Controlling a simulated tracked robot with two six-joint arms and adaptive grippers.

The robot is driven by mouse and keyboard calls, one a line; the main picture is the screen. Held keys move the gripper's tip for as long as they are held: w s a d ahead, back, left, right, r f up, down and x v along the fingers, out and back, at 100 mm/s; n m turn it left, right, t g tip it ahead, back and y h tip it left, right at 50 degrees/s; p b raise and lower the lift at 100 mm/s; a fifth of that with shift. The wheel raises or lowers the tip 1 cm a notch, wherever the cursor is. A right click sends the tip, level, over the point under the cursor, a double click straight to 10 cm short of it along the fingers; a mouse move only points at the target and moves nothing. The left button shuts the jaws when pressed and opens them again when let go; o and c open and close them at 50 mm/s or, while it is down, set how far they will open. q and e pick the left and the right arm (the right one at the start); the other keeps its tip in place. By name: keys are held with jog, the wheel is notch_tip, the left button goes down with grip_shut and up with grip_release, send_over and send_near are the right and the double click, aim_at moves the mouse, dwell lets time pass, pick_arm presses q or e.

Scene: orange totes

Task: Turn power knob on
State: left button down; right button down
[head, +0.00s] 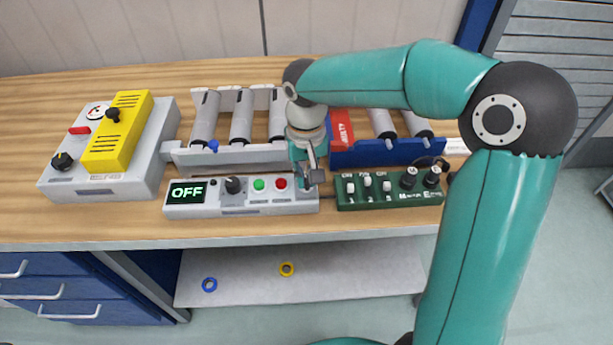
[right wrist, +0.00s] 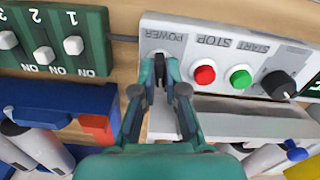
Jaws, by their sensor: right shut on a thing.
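The grey control panel (head: 210,210) lies at the front edge of the bench, and its display (head: 187,193) reads OFF. In the right wrist view, the dark power knob (right wrist: 160,68) sits below the POWER label (right wrist: 165,35), which appears upside down. My right gripper (head: 309,182) is over the panel's right end, with its fingers shut on the power knob; it also shows in the right wrist view (right wrist: 161,75). The fingers hide part of the knob, and its exact angle is hard to read. My left gripper is not in view.
A green start button (head: 259,184), red stop button (head: 281,183) and black dial (head: 234,185) sit left of my gripper. A green switch box (head: 390,202) stands close on the right. Behind are rollers (head: 241,117) and a blue rail (head: 385,153).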

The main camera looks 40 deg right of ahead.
aim_at(307, 179)
jog(key=m+b, duration=0.1)
jog(key=m, duration=0.4)
jog(key=shift+m, duration=0.3)
jog(key=m+b, duration=0.1)
jog(key=m, duration=0.4)
jog(key=shift+m, duration=0.3)
jog(key=c, duration=1.2)
grip_release()
jog(key=shift+r, duration=0.15)
notch_tip(307, 179, up, 12)
jog(key=shift+f, duration=0.15)
jog(key=shift+s, duration=0.1)
